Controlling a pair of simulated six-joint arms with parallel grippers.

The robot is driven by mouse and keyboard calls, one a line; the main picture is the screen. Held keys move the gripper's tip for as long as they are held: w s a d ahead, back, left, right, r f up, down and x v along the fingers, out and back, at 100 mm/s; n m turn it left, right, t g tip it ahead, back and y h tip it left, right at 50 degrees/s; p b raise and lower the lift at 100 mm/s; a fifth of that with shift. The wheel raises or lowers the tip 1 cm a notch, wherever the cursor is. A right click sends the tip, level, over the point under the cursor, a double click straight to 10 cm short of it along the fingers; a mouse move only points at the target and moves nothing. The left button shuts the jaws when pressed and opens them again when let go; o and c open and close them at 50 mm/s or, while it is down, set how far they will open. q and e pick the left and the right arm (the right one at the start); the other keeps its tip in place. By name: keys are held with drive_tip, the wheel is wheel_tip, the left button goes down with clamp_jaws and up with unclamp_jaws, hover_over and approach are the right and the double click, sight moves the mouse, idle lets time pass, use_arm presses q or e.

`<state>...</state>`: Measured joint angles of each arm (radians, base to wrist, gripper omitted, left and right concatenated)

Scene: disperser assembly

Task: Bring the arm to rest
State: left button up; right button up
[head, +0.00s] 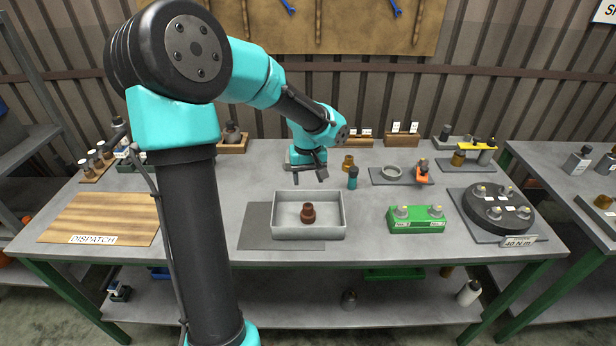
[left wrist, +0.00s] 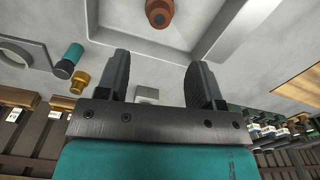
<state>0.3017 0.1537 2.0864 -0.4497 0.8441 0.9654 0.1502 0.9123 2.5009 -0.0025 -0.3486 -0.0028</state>
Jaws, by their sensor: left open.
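My left arm comes up from the left foreground and reaches over the bench. My left gripper (head: 309,178) is open and empty, above the bench at the back edge of a grey tray (head: 309,232). A brown bottle-shaped part (head: 308,213) stands upright in the tray. In the left wrist view the two fingers (left wrist: 158,62) are spread wide with nothing between them. The brown part (left wrist: 159,12) shows beyond them, inside the tray. My right gripper is not in view.
A green block (head: 416,225) and a dark round fixture (head: 497,208) are further right. A wooden dispatch board (head: 100,217) lies at left. Pegboard tools hang behind.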

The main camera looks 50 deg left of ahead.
sight(308, 206)
use_arm(q)
drive_tip(key=shift+f, duration=0.1)
wheel_tip(308, 206, down, 12)
drive_tip(key=shift+f, duration=0.1)
idle(0.7)
